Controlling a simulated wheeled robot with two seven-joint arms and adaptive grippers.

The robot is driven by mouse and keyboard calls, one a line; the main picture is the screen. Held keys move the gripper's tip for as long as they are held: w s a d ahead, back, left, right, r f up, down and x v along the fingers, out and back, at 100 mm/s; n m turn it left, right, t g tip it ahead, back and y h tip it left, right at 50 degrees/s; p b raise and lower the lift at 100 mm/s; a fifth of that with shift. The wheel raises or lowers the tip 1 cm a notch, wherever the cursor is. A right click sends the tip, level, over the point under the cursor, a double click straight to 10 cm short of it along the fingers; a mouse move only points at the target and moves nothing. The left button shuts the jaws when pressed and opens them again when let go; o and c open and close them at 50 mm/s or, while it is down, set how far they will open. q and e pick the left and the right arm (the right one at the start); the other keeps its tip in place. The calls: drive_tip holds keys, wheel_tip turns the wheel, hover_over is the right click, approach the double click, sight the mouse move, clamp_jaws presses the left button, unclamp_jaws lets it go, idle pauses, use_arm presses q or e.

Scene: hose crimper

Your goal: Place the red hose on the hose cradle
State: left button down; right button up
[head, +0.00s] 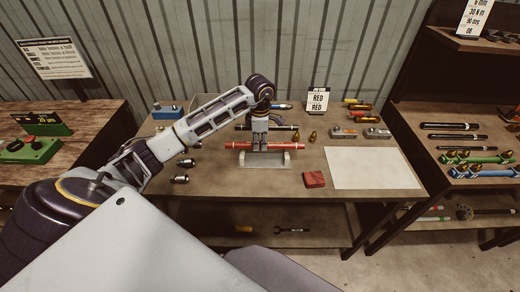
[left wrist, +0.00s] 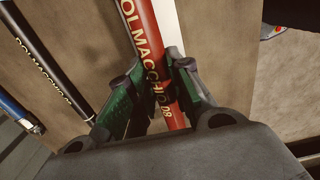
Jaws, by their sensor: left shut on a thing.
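The red hose (head: 290,147) lies level across the middle of the workbench in the head view. My left gripper (head: 259,147) comes down from above and is shut on the hose near its middle. In the left wrist view the red hose (left wrist: 143,25), with white lettering, runs between the two green-padded fingers of the gripper (left wrist: 155,85). The pale grey hose cradle (head: 264,160) is directly under the hose in the head view. Whether the hose touches the cradle is hidden by the gripper and the angle. My right gripper is not in view.
A black hose (head: 243,127) lies behind the cradle and also shows in the left wrist view (left wrist: 42,62). A red block (head: 314,180) and a white sheet (head: 372,168) lie to the right. Metal fittings (head: 180,178) stand left.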

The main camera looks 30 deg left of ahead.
sight(260, 144)
use_arm(q)
drive_tip(key=shift+f, duration=0.1)
drive_tip(key=shift+f+p, duration=0.35)
drive_tip(key=shift+f, duration=1.35)
drive_tip(key=shift+f, duration=0.15)
drive_tip(key=c, duration=1.3)
unclamp_jaws()
wheel_tip(260, 144, up, 11)
drive_tip(key=shift+r+b, duration=0.2)
drive_tip(key=shift+b, duration=0.75)
drive_tip(key=shift+r, duration=0.4)
